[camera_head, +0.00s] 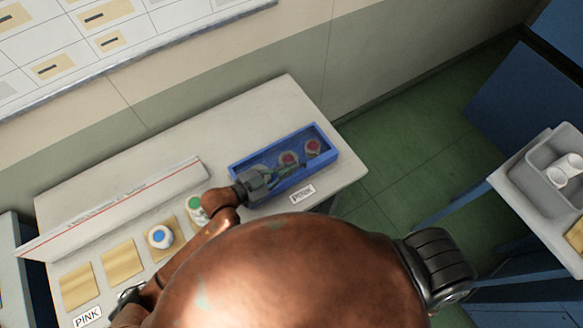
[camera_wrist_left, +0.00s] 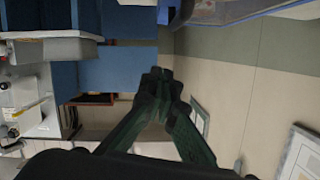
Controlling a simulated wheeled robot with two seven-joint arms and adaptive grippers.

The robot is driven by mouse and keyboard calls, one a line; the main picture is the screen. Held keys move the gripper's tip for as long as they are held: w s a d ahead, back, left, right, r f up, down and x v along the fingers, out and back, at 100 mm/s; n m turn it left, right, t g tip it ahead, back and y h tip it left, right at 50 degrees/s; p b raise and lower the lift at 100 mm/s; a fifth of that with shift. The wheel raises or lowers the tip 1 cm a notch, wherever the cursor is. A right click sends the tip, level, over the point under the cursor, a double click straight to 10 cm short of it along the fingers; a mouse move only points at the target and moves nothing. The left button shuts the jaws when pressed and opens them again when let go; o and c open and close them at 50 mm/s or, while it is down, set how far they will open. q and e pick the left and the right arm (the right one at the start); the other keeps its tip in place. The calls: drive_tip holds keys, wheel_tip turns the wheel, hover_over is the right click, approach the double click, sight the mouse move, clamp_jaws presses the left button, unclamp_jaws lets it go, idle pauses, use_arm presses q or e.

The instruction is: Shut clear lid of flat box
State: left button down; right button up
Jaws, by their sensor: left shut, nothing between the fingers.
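A flat blue box (camera_head: 325,143) lies at the right end of the light table. Round pieces with red centres (camera_head: 312,147) show inside it. The clear lid is hard to make out, and I cannot tell its angle. My left gripper (camera_head: 274,172) is over the left part of the box in the head view, covering some of its contents. Its fingers are shut and empty. In the left wrist view the shut fingertips (camera_wrist_left: 158,76) are apart from a blue edge, likely of the box (camera_wrist_left: 225,12), at the top. My right gripper is not in view.
A grey tray (camera_head: 545,165) is far right.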

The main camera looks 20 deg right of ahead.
use_arm(q)
drive_tip(key=v, duration=0.9)
drive_tip(key=shift+a+f+b, duration=0.25)
drive_tip(key=shift+f+b, duration=0.05)
drive_tip(key=shift+b, duration=0.1)
